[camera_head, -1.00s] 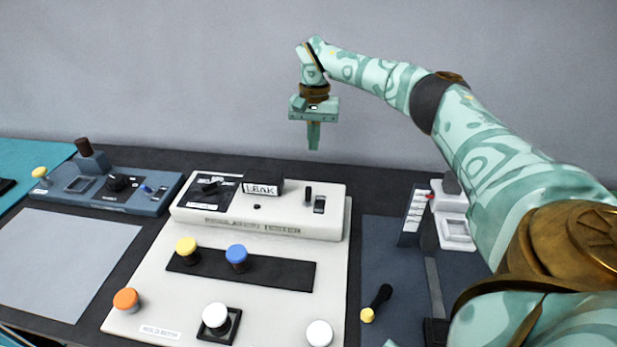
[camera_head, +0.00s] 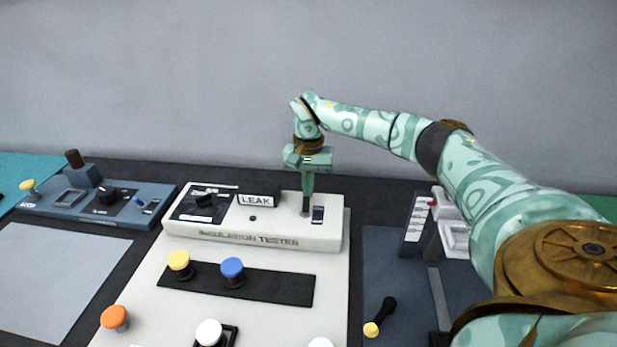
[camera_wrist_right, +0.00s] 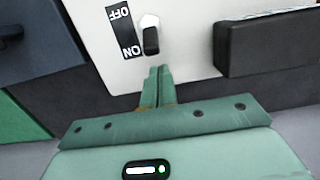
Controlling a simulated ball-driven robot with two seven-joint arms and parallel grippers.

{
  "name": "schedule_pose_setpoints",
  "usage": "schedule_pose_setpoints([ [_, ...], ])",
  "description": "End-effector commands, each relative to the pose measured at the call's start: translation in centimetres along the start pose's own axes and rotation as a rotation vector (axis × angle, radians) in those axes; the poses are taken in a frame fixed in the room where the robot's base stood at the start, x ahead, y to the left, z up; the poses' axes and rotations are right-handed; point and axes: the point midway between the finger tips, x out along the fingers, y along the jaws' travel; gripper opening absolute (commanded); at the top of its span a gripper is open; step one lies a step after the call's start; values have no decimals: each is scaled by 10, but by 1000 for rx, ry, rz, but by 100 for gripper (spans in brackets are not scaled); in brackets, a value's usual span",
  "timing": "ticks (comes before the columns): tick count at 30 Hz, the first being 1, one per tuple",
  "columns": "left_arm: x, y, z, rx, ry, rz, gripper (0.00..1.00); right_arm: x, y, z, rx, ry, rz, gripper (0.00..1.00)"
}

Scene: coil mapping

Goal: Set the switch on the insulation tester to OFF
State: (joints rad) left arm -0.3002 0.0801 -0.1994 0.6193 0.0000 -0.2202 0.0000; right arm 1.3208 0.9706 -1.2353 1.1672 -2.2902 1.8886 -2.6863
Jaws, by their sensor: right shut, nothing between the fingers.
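The insulation tester (camera_head: 280,228) is a white box with a sloped top at the middle of the bench. Its switch (camera_head: 305,207) is a small dark lever beside a black ON/OFF label (camera_head: 318,214). In the right wrist view the switch (camera_wrist_right: 151,40) shows whole, its dark lever towards the ON end of the label (camera_wrist_right: 124,32). My left gripper is not in view.
A white panel with yellow, blue (camera_head: 232,267), orange and white knobs lies in front. A blue-grey device (camera_head: 95,208) stands left, a white device (camera_head: 453,235) right.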

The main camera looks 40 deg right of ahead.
Motion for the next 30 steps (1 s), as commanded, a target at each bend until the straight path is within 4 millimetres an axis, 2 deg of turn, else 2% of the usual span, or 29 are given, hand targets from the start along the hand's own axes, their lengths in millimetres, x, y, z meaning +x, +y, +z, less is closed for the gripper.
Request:
schedule_pose_setpoints([
  [6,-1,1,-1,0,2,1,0,-5,0,14,0,0,1,0],
  [17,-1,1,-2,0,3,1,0,-6,0,15,1,0,1,0],
  [30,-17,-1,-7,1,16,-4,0,-10,0,19,-1,67,1,0],
])
